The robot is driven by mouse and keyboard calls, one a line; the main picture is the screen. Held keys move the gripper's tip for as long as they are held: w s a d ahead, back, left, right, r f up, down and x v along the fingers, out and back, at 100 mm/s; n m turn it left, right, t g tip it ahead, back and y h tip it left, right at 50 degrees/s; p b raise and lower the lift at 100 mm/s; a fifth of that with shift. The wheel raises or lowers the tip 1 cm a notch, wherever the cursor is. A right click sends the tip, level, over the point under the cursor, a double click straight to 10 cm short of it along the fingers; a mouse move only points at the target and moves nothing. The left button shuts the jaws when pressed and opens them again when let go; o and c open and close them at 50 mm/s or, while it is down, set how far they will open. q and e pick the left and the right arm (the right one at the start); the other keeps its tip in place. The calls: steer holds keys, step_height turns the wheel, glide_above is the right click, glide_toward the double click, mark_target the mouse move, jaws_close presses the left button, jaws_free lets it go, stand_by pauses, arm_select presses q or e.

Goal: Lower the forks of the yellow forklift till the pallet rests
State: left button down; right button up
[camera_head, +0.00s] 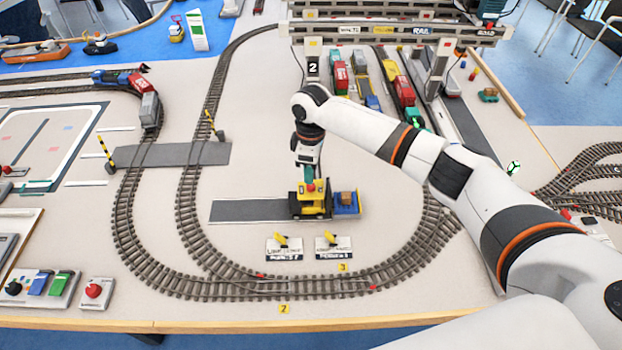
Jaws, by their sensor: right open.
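The yellow forklift (311,205) stands on the right end of a dark grey road strip (248,211), inside the track loop. A blue pallet (347,209) with a small brown box (347,197) on it is at the forklift's right side. I cannot tell how high the pallet is above the table. My right gripper (309,181) points down at the top of the forklift, close to a red part there. It is open; whether it touches the forklift is unclear. My left gripper is not in view.
Curved tracks (187,210) surround the forklift. Two small signs with yellow levers (283,246) stand in front of it. A gantry crane (395,30) and several coloured wagons (402,90) are behind my right arm. A control box (38,288) is at front left.

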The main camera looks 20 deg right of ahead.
step_height(320, 180, up, 6)
steer(key=shift+r+b, duration=0.15)
steer(key=shift+b, duration=0.2)
stand_by(0.4)
